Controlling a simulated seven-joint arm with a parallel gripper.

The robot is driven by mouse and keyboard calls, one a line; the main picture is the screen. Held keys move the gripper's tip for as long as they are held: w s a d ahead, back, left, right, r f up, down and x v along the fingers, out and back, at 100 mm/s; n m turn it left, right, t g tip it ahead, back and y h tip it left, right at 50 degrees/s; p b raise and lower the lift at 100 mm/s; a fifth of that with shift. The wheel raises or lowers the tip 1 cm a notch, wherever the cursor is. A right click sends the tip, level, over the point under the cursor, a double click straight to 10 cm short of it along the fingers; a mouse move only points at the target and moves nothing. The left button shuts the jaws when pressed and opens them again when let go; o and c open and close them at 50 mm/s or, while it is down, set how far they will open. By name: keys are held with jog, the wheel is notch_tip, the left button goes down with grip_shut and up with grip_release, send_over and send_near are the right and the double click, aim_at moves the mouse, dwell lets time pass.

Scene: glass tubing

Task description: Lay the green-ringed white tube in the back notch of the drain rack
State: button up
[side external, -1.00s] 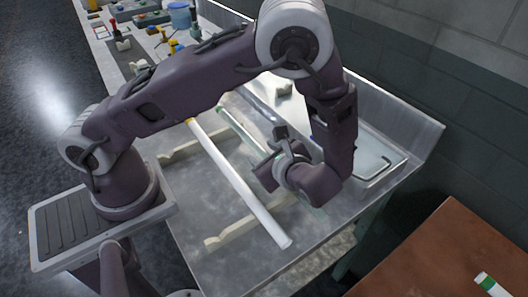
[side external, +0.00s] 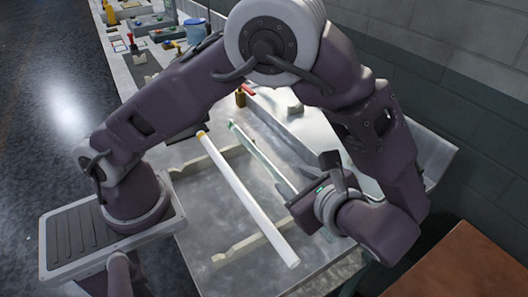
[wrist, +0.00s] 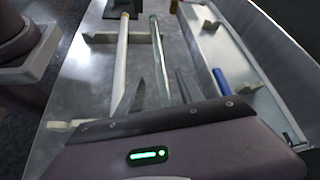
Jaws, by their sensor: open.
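A long white tube (side external: 245,198) with an orange ring at its far end lies across the two cream notched rails of the drain rack (side external: 235,249). A clear, pale-green glass tube (side external: 262,157) with a green far end lies beside it, towards the wall. My gripper (side external: 308,198) is open low over the near end of the glass tube. In the wrist view, the glass tube (wrist: 158,50) runs between my fingers, and the white tube (wrist: 120,55) lies to their left. Contact cannot be told. No green-ringed white tube can be made out now.
A blue rod (wrist: 222,80) lies in a metal trough (wrist: 250,75) on the right in the wrist view. A brown table (side external: 455,265) stands at lower right. A blue tub (side external: 196,30) and small items sit on the far bench. Bare metal lies left of the tubes.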

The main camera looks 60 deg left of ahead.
jog(key=s+a+r+n+t+h, duration=0.1)
jog(key=s+a+r+n+h, duration=0.3)
jog(key=s+r+n+h, duration=0.2)
jog(key=s+a+r+n+t+h, duration=0.2)
jog(key=s+a+r+n+h, duration=0.2)
jog(key=s+r+n, duration=0.3)
notch_tip(320, 180, up, 2)
jog(key=n+h, duration=0.1)
jog(key=n, duration=0.2)
jog(key=shift+s+h, duration=0.2)
jog(key=shift+h, duration=0.2)
jog(key=shift+r, duration=0.15)
